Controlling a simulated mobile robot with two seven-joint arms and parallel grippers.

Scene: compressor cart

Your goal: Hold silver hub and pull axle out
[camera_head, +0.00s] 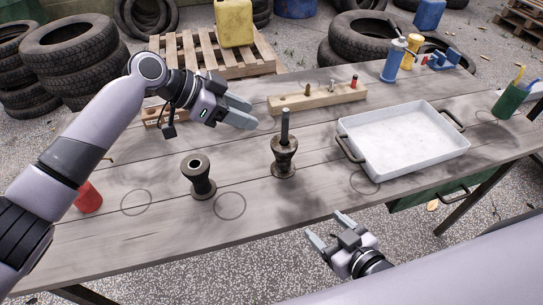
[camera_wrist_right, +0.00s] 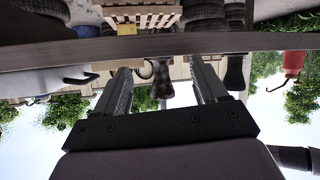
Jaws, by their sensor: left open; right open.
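The silver hub (camera_head: 284,158) stands upright on the table, a flared, stained metal piece. The axle (camera_head: 285,125), a dark rod, stands upright in it and sticks out of its top. My left gripper (camera_head: 246,112) is open and empty above the table, up and to the left of the axle, apart from it. My right gripper (camera_head: 326,227) is open and empty in front of the table's near edge, below and right of the hub. In the right wrist view, which is upside down, the hub (camera_wrist_right: 162,82) shows beyond and between the open fingers.
A black spool-shaped hub (camera_head: 198,178) stands left of the silver hub. A white tray (camera_head: 360,165) with handles lies to the right. A wooden block (camera_head: 300,101) with pegs lies behind. Circles mark bare table spots.

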